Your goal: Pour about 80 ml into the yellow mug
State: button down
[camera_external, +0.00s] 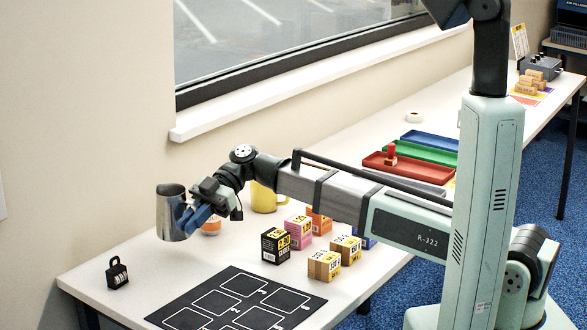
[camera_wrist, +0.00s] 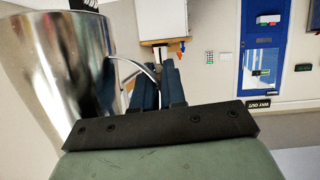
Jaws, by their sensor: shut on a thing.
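A shiny metal pitcher (camera_external: 170,213) is held above the far left part of the table, about upright. My gripper (camera_external: 196,217) has its blue fingers shut at the pitcher's right side. In the wrist view the pitcher (camera_wrist: 62,65) fills the left, and its thin handle (camera_wrist: 143,68) runs between my fingers (camera_wrist: 160,85). The yellow mug (camera_external: 264,198) stands on the table to the right of the pitcher, partly hidden behind my arm. The inside of the mug and the pitcher's contents cannot be seen.
An orange-and-white item (camera_external: 211,226) stands behind my gripper. Several small boxes (camera_external: 276,246) stand right of it. A black weight (camera_external: 117,272) is at the left edge. A black mat with white outlines (camera_external: 238,302) lies in front. Coloured trays (camera_external: 405,168) are farther back.

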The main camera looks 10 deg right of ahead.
jog(key=shift+r, duration=2.8)
jog(key=w+d+m+t+y, duration=0.4)
jog(key=w+d+m+t, duration=0.55)
jog(key=w+d, duration=0.8)
notch_tip(320, 180, down, 7)
jog(key=s+d, duration=0.1)
jog(key=s, duration=0.1)
jog(key=shift+f, duration=0.2)
jog(key=shift+w+f, duration=0.1)
jog(key=shift+w, duration=0.1)
jog(key=w+r+m+g+y, duration=0.1)
jog(key=w+r+m+g, duration=0.3)
jog(key=w+r+m, duration=0.2)
jog(key=shift+w+d+m+g, duration=0.15)
jog(key=shift+w+m+g, duration=0.2)
jog(key=shift+w+m, duration=0.75)
jog(key=shift+w+m, duration=0.25)
jog(key=shift+w, duration=0.2)
